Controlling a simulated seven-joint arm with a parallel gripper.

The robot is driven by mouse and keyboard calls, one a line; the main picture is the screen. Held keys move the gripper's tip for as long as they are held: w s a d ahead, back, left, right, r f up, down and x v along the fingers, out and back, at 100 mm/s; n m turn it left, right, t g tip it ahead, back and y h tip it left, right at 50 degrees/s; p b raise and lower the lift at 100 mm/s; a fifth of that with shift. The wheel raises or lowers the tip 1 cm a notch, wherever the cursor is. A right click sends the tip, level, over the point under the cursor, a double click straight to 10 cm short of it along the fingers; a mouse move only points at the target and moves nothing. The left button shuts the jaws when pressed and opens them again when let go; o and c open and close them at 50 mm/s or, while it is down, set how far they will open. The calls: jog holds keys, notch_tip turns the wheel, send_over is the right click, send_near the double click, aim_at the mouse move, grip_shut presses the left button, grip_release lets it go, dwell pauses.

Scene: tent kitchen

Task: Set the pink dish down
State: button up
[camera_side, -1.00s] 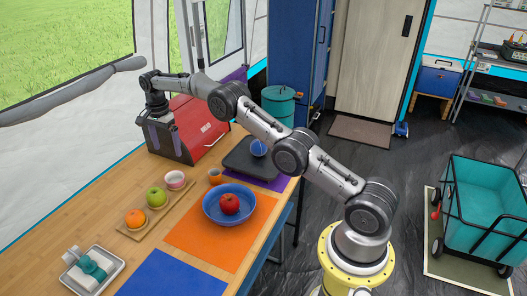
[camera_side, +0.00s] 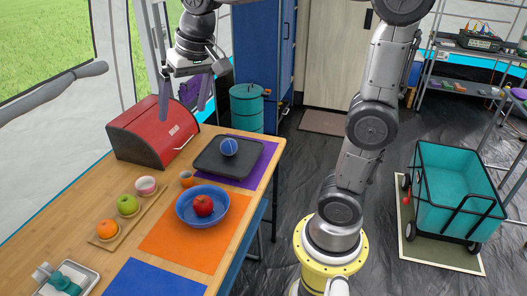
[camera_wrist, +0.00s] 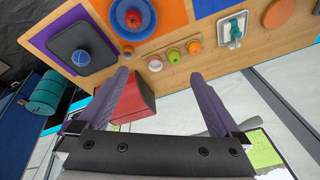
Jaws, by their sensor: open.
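The pink dish (camera_side: 145,186) is a small round bowl at the far end of a wooden serving board (camera_side: 122,222) on the table. It also shows in the wrist view (camera_wrist: 155,65), beyond my fingertips. A green apple (camera_side: 127,205) and an orange (camera_side: 107,229) stand in a row with it. My gripper (camera_side: 184,108) is open and empty, with its fingers pointing down, high above the table near the red bread box. In the wrist view my gripper (camera_wrist: 158,72) shows two purple fingers spread wide with nothing between them.
The red bread box (camera_side: 155,133) stands at the table's back. A blue bowl (camera_side: 184,214) with a red apple sits on an orange mat (camera_side: 160,243). A dark tray (camera_side: 210,160) holds a blue ball. A small brown cup (camera_side: 187,179) stands near the blue bowl.

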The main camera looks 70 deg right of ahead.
jog(key=s+a+f+n+t, duration=0.1)
jog(key=s+f+n, duration=0.2)
jog(key=s, duration=0.6)
jog(key=s+a+f+n, duration=0.1)
jog(key=s+f, duration=0.3)
jog(key=s, duration=0.5)
jog(key=shift+n+t, duration=0.4)
jog(key=shift+n, duration=0.5)
